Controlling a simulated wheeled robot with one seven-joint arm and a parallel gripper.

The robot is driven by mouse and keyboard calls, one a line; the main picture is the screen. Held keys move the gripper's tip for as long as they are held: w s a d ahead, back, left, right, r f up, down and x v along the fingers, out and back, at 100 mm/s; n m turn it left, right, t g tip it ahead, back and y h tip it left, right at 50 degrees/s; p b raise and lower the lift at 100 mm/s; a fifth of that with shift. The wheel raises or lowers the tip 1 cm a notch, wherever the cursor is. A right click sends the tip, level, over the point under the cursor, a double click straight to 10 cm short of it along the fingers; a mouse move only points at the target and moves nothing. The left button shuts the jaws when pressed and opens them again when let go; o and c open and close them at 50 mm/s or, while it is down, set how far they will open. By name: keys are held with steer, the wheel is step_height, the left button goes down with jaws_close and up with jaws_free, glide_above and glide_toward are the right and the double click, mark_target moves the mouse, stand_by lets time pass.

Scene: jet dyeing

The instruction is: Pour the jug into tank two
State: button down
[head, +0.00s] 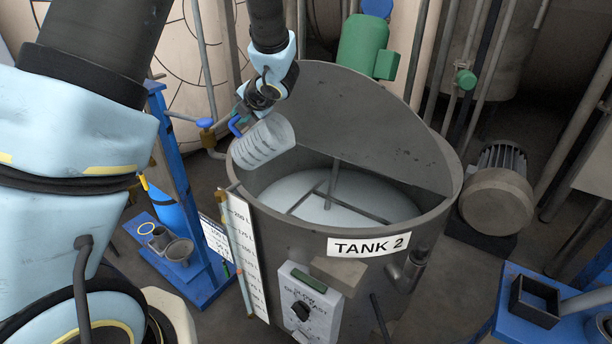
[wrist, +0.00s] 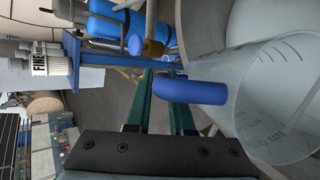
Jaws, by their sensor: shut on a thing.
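The jug (head: 264,143) is a clear, marked measuring vessel with a blue handle. It is tilted well over, above the left rim of tank two (head: 345,274), and no stream shows from it. My gripper (head: 240,112) is shut on the handle, to the left of the jug body. In the wrist view the blue handle (wrist: 192,91) lies at the fingers and the clear jug wall (wrist: 262,100) fills the right side. I cannot tell how much liquid is in the jug. Tank two is open, with pale liquid (head: 375,202) and a stirrer inside.
A raised half lid (head: 365,115) stands at the tank's back, with a green motor (head: 362,45) behind it. A blue stand (head: 200,280) with small cups is at the left. A control box (head: 308,302) is on the tank's front. A pump (head: 497,190) stands at the right.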

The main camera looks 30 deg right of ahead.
steer(key=shift+w+a+f+n+g+h, duration=0.3)
steer(key=shift+w+a+f+g+h, duration=0.25)
steer(key=shift+w+a+g+h, duration=0.2)
steer(key=w+a+f+n+g+h, duration=0.1)
steer(key=w+a+f+g+h, duration=0.2)
steer(key=f+g+h, duration=0.1)
steer(key=shift+g, duration=0.65)
stand_by(0.4)
steer(key=shift+w+a+f, duration=0.1)
steer(key=shift+w+a, duration=0.05)
